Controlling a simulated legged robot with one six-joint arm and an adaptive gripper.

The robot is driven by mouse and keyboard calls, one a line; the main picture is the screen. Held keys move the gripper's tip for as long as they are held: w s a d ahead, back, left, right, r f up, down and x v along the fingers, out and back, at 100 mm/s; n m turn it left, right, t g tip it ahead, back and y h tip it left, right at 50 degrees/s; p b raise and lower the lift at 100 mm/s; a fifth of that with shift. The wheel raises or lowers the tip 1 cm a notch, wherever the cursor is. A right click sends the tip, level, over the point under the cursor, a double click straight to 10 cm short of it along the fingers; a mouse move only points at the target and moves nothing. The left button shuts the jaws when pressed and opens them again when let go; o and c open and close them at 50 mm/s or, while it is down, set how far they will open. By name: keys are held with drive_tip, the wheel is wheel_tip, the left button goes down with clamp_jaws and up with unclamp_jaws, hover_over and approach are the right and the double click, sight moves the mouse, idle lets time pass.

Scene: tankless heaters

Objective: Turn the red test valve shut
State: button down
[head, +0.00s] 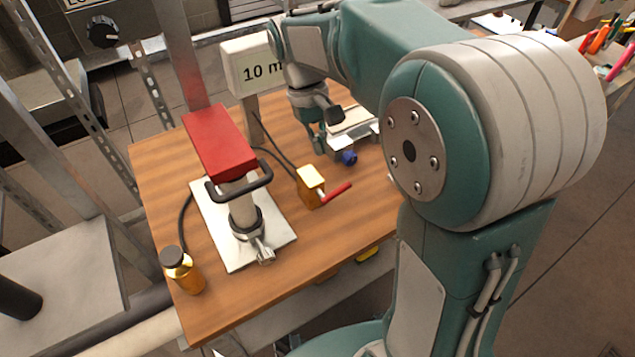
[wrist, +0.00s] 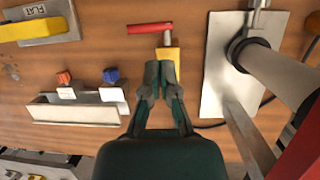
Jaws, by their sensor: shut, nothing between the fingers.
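The red test valve has a yellow block body (head: 310,187) and a red lever (head: 337,192). It sits on the wooden table, right of the pump-like device, with the lever pointing right in the head view. In the wrist view the lever (wrist: 150,28) points left, across the end of the yellow body (wrist: 169,53). My gripper (head: 318,143) is over the table behind the valve in the head view. In the wrist view its fingertips (wrist: 160,74) are together and empty, overlapping the near part of the valve body. I cannot tell whether they touch it.
A device with a red top (head: 219,143) and black handle stands on a pale plate (head: 275,225) left of the valve. A metal holder (wrist: 75,112) has red and blue knobs.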

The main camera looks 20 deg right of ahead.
wheel_tip(320, 180, up, 3)
drive_tip(key=t+h, duration=0.1)
drive_tip(key=t, duration=0.1)
hover_over(341, 187)
drive_tip(key=a, duration=0.2)
wheel_tip(341, 187, down, 10)
drive_tip(key=f, duration=0.1)
drive_tip(key=d+f, duration=0.2)
drive_tip(key=shift+w+f, duration=0.1)
drive_tip(key=shift+w, duration=0.15)
drive_tip(key=shift+s+f, duration=0.2)
drive_tip(key=shift+f, duration=0.75)
drive_tip(key=w+r, duration=0.3)
drive_tip(key=r, duration=1.1)
drive_tip(key=s+r+m+t+y, duration=0.1)
drive_tip(key=s+t, duration=0.5)
drive_tip(key=s, duration=1.1)
drive_tip(key=shift+s+a+r+m+t+y, duration=0.25)
drive_tip(key=shift+m+t+y, duration=0.15)
drive_tip(key=shift+m+y, duration=0.65)
